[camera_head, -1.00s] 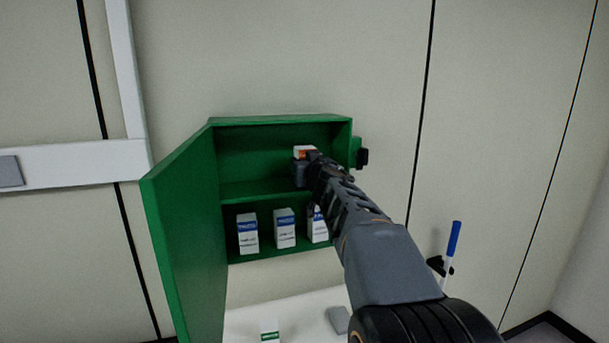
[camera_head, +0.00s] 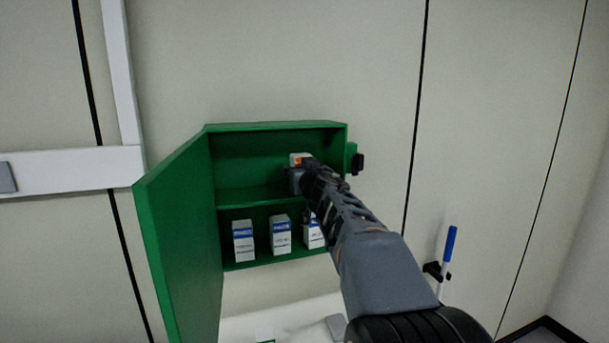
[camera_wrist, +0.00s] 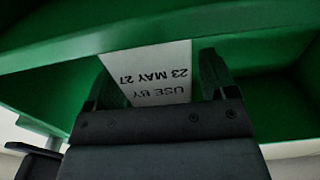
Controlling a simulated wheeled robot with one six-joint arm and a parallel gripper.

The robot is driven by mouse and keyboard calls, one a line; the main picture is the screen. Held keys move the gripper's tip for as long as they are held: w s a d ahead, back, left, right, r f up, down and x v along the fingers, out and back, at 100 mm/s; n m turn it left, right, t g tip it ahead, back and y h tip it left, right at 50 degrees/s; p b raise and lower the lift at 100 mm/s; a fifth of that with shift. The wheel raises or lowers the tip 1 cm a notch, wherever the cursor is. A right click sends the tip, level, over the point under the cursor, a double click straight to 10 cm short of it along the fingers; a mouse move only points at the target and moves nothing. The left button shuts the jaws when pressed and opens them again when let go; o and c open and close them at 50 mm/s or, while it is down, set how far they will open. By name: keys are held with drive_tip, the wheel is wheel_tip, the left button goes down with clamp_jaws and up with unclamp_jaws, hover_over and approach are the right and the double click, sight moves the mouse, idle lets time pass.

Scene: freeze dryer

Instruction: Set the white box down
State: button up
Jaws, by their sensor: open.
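The white box (camera_head: 301,158) with an orange patch is at the upper shelf of the green cabinet (camera_head: 277,126), in front of my gripper (camera_head: 302,178). In the wrist view the white box (camera_wrist: 165,72) lies between the two fingers of my gripper (camera_wrist: 158,80), its "USE BY 23 MAY 27" text upside down. The jaws are open around it. The box's lower end is hidden by my gripper in the head view, so I cannot tell whether it rests on the shelf.
The cabinet door (camera_head: 180,235) stands open at the left. Several blue-and-white boxes, one of them here (camera_head: 280,235), stand on the lower shelf. The upper shelf's left part is clear. A white surface lies below.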

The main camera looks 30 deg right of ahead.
drive_tip(key=s+a+p, duration=0.1)
drive_tip(key=s+a, duration=0.1)
drive_tip(key=s, duration=0.8)
drive_tip(key=s+a+f+n+g+y, duration=0.1)
drive_tip(key=s+a+f+g, duration=0.5)
drive_tip(key=f, duration=0.6)
drive_tip(key=s+a+f+n+g+y, duration=0.1)
drive_tip(key=s+a+f+g+y, duration=0.1)
drive_tip(key=s+a+f+g, duration=0.4)
drive_tip(key=s+a+f, duration=0.4)
drive_tip(key=s+f, duration=0.1)
drive_tip(key=f, duration=0.1)
drive_tip(key=shift+f+g+p, duration=0.25)
drive_tip(key=shift+g+p, duration=0.05)
drive_tip(key=shift+a, duration=0.1)
